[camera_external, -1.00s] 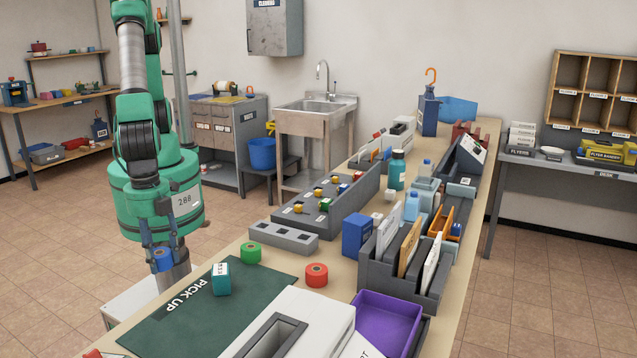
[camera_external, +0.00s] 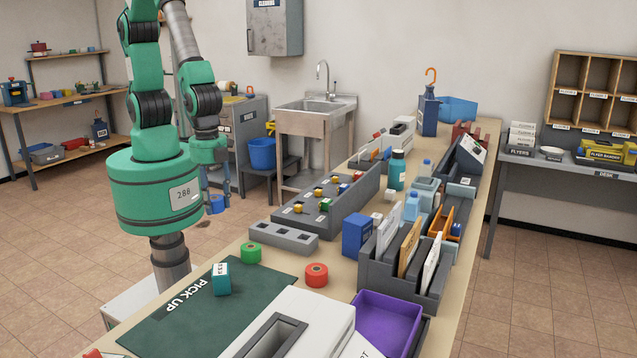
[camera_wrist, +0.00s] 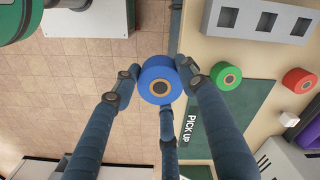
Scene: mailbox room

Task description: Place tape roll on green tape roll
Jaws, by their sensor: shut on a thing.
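My gripper (camera_external: 216,190) is shut on a blue tape roll (camera_external: 215,204), held in the air left of the table's edge, over the floor. In the wrist view the blue roll (camera_wrist: 160,80) sits between my fingers (camera_wrist: 160,88), its face toward the camera. The green tape roll (camera_external: 251,253) lies flat at the far edge of the dark green mat, apart from the blue roll and to its lower right. The green roll also shows in the wrist view (camera_wrist: 226,75), right of my gripper. Nothing lies on top of it.
A red tape roll (camera_external: 316,275) lies right of the green one. A grey block with square holes (camera_external: 284,236) stands just behind the green roll. A teal box (camera_external: 221,279) stands on the PICK UP mat (camera_external: 190,325). A white machine (camera_external: 310,312) stands in front.

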